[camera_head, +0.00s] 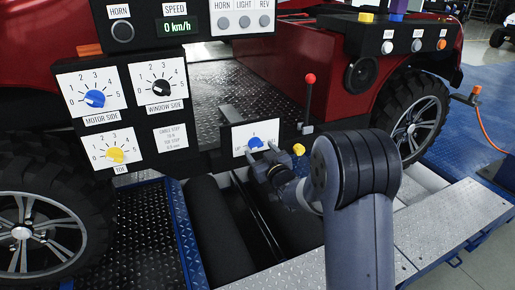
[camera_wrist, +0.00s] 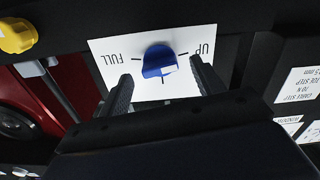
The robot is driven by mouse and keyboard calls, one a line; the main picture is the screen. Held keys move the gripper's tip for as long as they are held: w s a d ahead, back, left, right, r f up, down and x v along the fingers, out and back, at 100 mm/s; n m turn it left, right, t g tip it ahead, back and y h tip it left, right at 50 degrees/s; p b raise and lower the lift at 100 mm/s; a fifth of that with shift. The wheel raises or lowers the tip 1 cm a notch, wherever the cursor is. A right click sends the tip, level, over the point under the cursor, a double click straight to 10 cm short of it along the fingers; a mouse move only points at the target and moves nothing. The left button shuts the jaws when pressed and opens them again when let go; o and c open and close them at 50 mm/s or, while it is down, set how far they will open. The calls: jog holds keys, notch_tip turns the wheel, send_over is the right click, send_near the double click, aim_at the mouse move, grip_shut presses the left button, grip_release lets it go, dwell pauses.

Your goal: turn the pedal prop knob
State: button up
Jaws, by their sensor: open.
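The pedal prop knob is a small blue knob (camera_head: 255,142) on a white plate (camera_head: 240,134) low in the middle of the head view. In the wrist view the blue knob (camera_wrist: 158,62) sits on the plate, which appears upside down with the labels UP and FULL and has tick marks around the knob. My gripper (camera_wrist: 160,82) is open, with one finger on each side of the knob and slightly short of it in the picture. In the head view my gripper (camera_head: 262,152) is just in front of the plate. I cannot tell whether a finger touches the knob.
A panel at left carries blue (camera_head: 95,98), black (camera_head: 161,87) and yellow (camera_head: 115,155) dials. A red-ball lever (camera_head: 310,79) stands right of the plate. A yellow knob (camera_wrist: 17,36) shows at the wrist view's left. Dark rollers (camera_head: 216,230) lie below, between the red car's wheels.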

aim_at(256, 145)
jog(key=shift+x, duration=1.1)
jog(key=shift+c, duration=0.2)
jog(key=c, duration=0.9)
jog(key=shift+c, duration=0.2)
